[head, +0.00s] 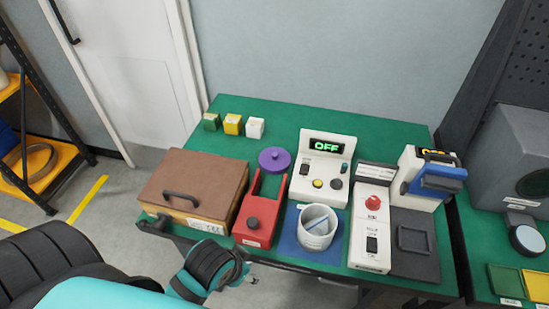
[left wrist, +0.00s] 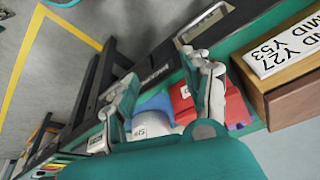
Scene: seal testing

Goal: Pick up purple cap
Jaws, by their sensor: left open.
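The purple cap (head: 274,160) is a flat round disc with a small raised middle. It lies on the green table (head: 375,124) at the back end of the red fixture (head: 258,218), between the brown box and the white OFF device. My left gripper (head: 251,280) is low at the table's front edge, well in front of the cap and apart from it. In the left wrist view the left gripper (left wrist: 162,68) has its fingers spread with nothing between them. My right gripper is not in view.
A brown box (head: 196,184) stands left of the red fixture. A white cup (head: 317,228) sits on a blue mat right of it. The OFF device (head: 322,170) and a red-button device (head: 371,225) stand further right. Three small blocks (head: 233,124) are at the back left.

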